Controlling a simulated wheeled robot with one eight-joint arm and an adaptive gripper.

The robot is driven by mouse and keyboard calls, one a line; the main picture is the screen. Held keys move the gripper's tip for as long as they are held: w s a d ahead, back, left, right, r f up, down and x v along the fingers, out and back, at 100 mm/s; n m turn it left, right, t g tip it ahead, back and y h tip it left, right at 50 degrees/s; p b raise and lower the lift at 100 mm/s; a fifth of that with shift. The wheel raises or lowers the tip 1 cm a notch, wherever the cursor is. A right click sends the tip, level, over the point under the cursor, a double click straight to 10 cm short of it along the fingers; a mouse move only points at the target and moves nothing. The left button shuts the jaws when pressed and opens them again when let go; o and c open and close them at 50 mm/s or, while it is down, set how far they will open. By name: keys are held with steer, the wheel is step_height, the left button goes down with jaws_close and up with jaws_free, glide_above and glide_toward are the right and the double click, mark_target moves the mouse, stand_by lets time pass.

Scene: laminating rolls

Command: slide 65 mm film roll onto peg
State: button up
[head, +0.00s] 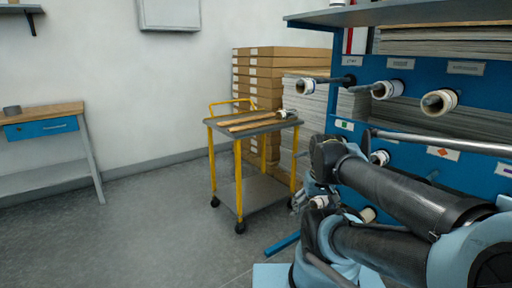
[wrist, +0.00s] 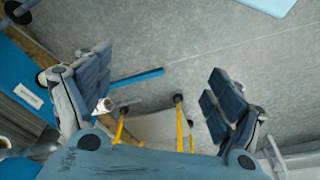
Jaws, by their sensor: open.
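My gripper (wrist: 157,98) is open in the wrist view, with floor and part of the cart between its padded fingers and no roll held. In the head view my gripper is largely hidden behind my arm, in front of the rack's lower left. White rolls (head: 305,86), (head: 386,90) and (head: 440,102) sit on upper pegs of the blue rack (head: 408,78). Lower rolls (head: 380,157) and (head: 367,214) show partly behind my arm. A small pale roll (wrist: 104,105) shows beside the left finger. I cannot tell which roll is 65 mm.
A yellow cart (head: 240,180) stands left of the rack, with wooden strips and a small pale item (head: 288,112) on top. Cardboard boxes (head: 275,70) are stacked behind it. A workbench (head: 45,112) stands far left. The floor between bench and cart is clear.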

steer(key=c, duration=0.4)
steer(key=shift+w+d+r+n, duration=0.2)
steer(key=shift+w+r+n, duration=0.05)
steer(key=shift+n, duration=0.05)
steer(key=c, duration=0.5)
steer(key=shift+w+d+r+n+h, duration=0.8)
steer(key=shift+w+d+r+n, duration=0.1)
steer(key=shift+w+r+n, duration=0.15)
steer(key=c, duration=0.9)
steer(key=w+r+n+h, duration=0.1)
steer(key=w+d+r+n, duration=0.1)
steer(key=w+r, duration=0.1)
steer(key=w+d+r+n+h, duration=0.1)
steer(key=w+n, duration=0.1)
steer(key=shift+w+d+r+h, duration=0.1)
steer(key=shift+d+r+h, duration=0.15)
steer(key=shift+r+h, duration=0.05)
jaws_close()
steer(key=w+a+r+n+t+h, duration=0.2)
steer(key=w+a+r+n+h, duration=0.15)
steer(key=w+r+n, duration=0.55)
steer(key=w+a+r+n+t+h, duration=0.35)
steer(key=w+r, duration=0.35)
steer(key=w, duration=0.6)
steer(key=w+a+r+n+t+h, duration=0.3)
steer(key=w+a+r+n, duration=0.35)
steer(key=a, duration=0.45)
steer(key=x, duration=1.4)
steer(key=shift+m, duration=0.35)
